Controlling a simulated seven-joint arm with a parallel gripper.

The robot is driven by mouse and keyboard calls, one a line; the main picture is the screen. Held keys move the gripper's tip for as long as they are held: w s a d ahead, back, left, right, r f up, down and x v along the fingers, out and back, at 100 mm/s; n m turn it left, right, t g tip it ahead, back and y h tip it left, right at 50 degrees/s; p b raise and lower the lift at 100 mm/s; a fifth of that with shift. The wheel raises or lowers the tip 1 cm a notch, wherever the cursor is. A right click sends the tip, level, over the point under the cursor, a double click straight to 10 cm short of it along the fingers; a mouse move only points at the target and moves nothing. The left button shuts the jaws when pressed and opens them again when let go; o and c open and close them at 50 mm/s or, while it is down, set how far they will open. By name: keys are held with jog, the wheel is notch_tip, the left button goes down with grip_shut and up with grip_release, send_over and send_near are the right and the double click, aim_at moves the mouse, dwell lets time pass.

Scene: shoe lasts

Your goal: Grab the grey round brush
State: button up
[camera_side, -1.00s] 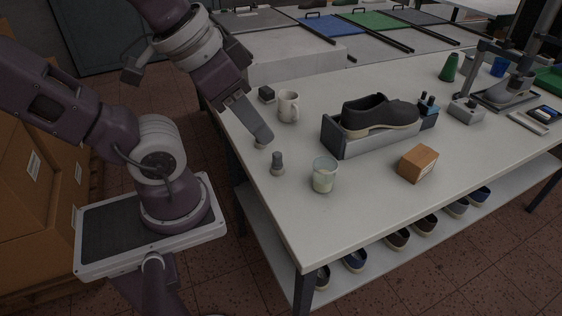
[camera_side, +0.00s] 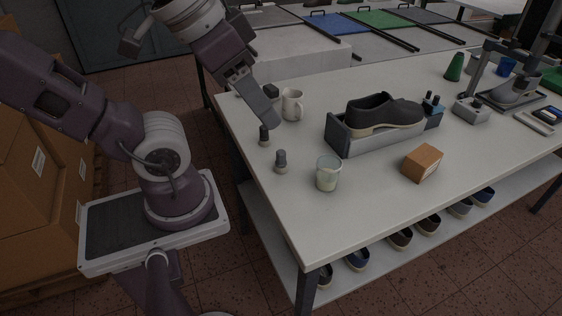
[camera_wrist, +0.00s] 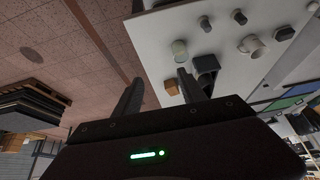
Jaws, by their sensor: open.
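The grey round brush (camera_side: 281,161) looks like a short upright grey piece with a rounded top, near the table's left edge in the side view. In the wrist view it is small, near the top (camera_wrist: 205,23). A similar, darker piece (camera_side: 264,135) stands just behind it, also in the wrist view (camera_wrist: 239,17). My gripper (camera_side: 272,120) is above the table, higher than both pieces and apart from the brush. In the wrist view its two fingers (camera_wrist: 160,88) are spread, with nothing held between them.
A glass (camera_side: 327,173) stands right of the brush, and a white mug (camera_side: 292,104) behind. A dark block (camera_side: 271,91) is beyond the mug. A shoe (camera_side: 383,114) sits in a grey holder (camera_side: 378,143). A cardboard box (camera_side: 422,163) is at right. The front table surface is clear.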

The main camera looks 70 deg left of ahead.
jog(key=a+f+m+g+y, duration=0.1)
jog(key=a+m+g+y, duration=0.2)
jog(key=a+m, duration=0.15)
notch_tip(320, 180, up, 2)
jog(key=m+t+y, duration=0.1)
jog(key=m+y, duration=0.8)
jog(key=m, duration=0.7)
send_over(280, 153)
jog(key=s+d, duration=0.2)
jog(key=d, duration=0.2)
jog(key=shift+m+t+y, duration=0.4)
jog(key=shift+m, duration=0.25)
jog(key=f, duration=2.8)
jog(key=shift+w+a, duration=0.25)
jog(key=x, duration=0.6)
jog(key=shift+w+a+r, duration=0.1)
jog(key=shift+w+r, duration=0.05)
jog(key=shift+w, duration=0.15)
jog(key=shift+w+a+f, duration=0.2)
jog(key=shift+a, duration=0.25)
grip_shut()
